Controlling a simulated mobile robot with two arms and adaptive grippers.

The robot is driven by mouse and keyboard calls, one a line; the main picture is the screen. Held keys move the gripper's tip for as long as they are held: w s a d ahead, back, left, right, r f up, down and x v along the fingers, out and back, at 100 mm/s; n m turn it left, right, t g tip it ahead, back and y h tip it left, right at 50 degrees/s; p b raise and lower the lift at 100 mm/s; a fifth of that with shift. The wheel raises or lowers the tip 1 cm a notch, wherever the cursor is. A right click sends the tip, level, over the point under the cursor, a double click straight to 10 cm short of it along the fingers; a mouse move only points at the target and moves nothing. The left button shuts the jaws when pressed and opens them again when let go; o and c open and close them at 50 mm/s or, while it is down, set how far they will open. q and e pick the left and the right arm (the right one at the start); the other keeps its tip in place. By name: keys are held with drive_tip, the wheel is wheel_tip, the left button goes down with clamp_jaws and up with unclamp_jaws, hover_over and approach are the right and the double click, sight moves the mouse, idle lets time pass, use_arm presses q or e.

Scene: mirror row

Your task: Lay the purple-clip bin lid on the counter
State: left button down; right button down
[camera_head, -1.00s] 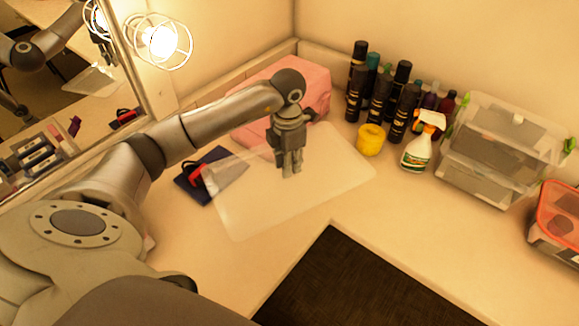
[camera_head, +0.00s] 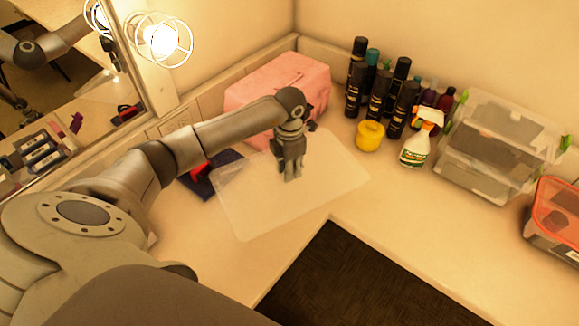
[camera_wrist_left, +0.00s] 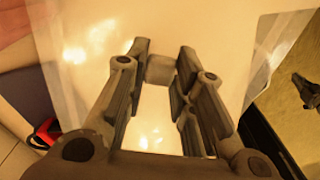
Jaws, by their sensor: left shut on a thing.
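The bin lid (camera_head: 250,212) is a flat, clear, frosted sheet, roughly level over the counter (camera_head: 190,242) at its inner corner. My left gripper (camera_head: 291,178) points down at the middle of the lid. In the left wrist view, its fingers (camera_wrist_left: 160,72) are shut on a small pale block at the lid's middle, and the clear lid (camera_wrist_left: 95,45) spreads around them. I cannot tell whether the lid touches the counter. No purple clip can be made out on it.
A pink case (camera_head: 262,88) stands behind the lid, and a dark blue folder (camera_head: 222,160) with a red item lies left. A yellow roll (camera_head: 369,136), spray bottle (camera_head: 416,143), dark bottles (camera_head: 356,92) and clear bins (camera_head: 485,150) stand right. A dark area (camera_head: 350,275) is in front.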

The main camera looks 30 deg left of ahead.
use_arm(q)
drive_tip(key=shift+f, duration=0.25)
drive_tip(key=c, duration=1.2)
unclamp_jaws()
drive_tip(key=shift+c, duration=0.2)
drive_tip(key=shift+r, duration=0.1)
drive_tip(key=shift+r+p, duration=0.4)
drive_tip(key=shift+r, duration=0.05)
wheel_tip(320, 180, up, 12)
drive_tip(key=b, duration=0.3)
